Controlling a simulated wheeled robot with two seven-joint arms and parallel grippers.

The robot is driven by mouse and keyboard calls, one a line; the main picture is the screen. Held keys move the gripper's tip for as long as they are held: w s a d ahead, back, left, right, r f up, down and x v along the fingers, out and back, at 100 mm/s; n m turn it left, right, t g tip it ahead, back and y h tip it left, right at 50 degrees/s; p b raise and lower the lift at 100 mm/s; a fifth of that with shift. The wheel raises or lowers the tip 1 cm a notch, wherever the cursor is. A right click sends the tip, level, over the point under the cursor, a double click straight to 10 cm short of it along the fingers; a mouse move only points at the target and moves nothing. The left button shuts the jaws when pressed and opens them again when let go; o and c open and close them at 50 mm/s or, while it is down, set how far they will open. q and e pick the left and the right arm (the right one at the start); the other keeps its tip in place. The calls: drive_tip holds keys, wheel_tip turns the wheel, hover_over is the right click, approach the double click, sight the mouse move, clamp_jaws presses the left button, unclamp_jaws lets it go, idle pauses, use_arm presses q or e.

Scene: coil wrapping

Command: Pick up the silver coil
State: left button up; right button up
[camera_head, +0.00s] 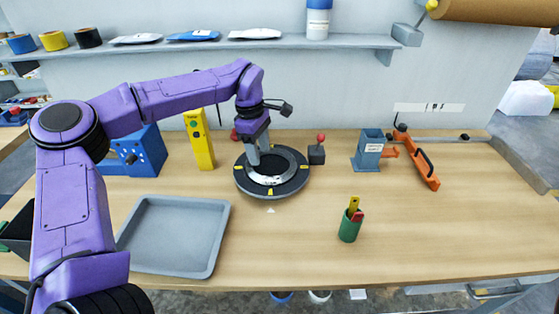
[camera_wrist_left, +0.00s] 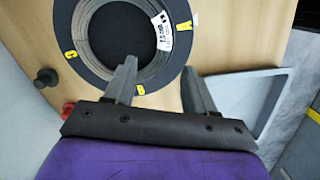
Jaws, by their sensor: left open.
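The silver coil (camera_head: 272,180) lies flat on a round black turntable (camera_head: 295,184) with yellow marks. In the left wrist view the coil (camera_wrist_left: 98,57) is a grey ring with a white label and a dark centre, cut off at the top. My left gripper (camera_head: 259,157) is open and points down over the back left part of the coil. In the left wrist view the left gripper (camera_wrist_left: 158,67) has one finger over the ring's inner side and the other beyond the turntable's edge. I cannot tell whether either finger touches. My right gripper is out of view.
A grey tray (camera_head: 172,271) lies front left. A yellow post (camera_head: 201,142) and blue device (camera_head: 146,158) stand left of the turntable. A red-knobbed black box (camera_head: 317,154), grey-blue stand (camera_head: 369,152) and green cup (camera_head: 349,230) are to the right. The front right table is clear.

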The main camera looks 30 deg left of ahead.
sight(262, 176)
use_arm(q)
drive_tip(key=f, duration=0.1)
drive_tip(key=s+f, duration=0.1)
drive_tip(key=f, duration=0.1)
drive_tip(key=shift+s+d+p, duration=0.15)
drive_tip(key=shift+s+p, duration=0.15)
drive_tip(key=shift+p, duration=0.05)
drive_tip(key=f, duration=0.2)
drive_tip(key=w+f+p, duration=0.1)
drive_tip(key=f, duration=0.2)
drive_tip(key=shift+w+d, duration=0.1)
drive_tip(key=shift+f, duration=0.25)
drive_tip(key=shift+s, duration=0.25)
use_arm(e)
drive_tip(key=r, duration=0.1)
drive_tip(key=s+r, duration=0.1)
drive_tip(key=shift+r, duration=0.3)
use_arm(q)
drive_tip(key=shift+w+r, duration=0.1)
drive_tip(key=shift+w, duration=0.05)
clamp_jaws()
